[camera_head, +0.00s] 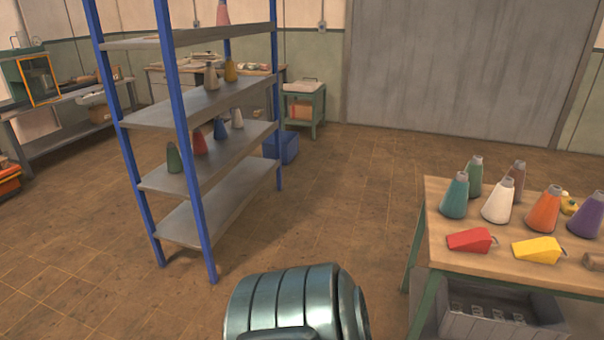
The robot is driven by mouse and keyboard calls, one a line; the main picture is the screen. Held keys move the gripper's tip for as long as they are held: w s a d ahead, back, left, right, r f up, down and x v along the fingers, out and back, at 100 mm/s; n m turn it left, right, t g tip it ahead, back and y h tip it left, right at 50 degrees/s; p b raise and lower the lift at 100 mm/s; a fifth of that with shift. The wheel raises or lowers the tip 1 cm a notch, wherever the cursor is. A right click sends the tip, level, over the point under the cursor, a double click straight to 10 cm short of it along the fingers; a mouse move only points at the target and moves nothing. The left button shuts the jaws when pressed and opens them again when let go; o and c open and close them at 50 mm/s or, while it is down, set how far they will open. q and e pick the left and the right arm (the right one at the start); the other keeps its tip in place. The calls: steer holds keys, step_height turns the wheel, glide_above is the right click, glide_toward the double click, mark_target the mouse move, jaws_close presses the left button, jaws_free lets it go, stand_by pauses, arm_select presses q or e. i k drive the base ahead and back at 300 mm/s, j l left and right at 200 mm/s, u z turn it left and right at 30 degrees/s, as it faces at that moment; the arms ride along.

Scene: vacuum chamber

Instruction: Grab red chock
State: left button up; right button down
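The red chock (471,240) is a wedge-shaped block lying on the wooden top of the table (444,207) at the right. A yellow chock (538,250) of the same shape lies to its right, apart from it. Neither of my grippers shows in the head view. A metallic rounded part at the bottom centre seems to be one of my own arm links. It is clear of the table.
Several cones, among them a teal cone (454,197) and a white cone (498,202), stand behind the chocks. A grey crate (502,318) sits under the table. A blue-posted shelf (190,117) with cones stands left. The floor between is clear.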

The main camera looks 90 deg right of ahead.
mark_target(478, 240)
steer(key=z, duration=3.95)
steer(key=j+z, duration=0.1)
steer(key=z, duration=0.35)
steer(key=i+j+z, duration=0.1)
steer(key=z, duration=0.35)
steer(key=j+z, duration=0.15)
steer(key=z, duration=0.3)
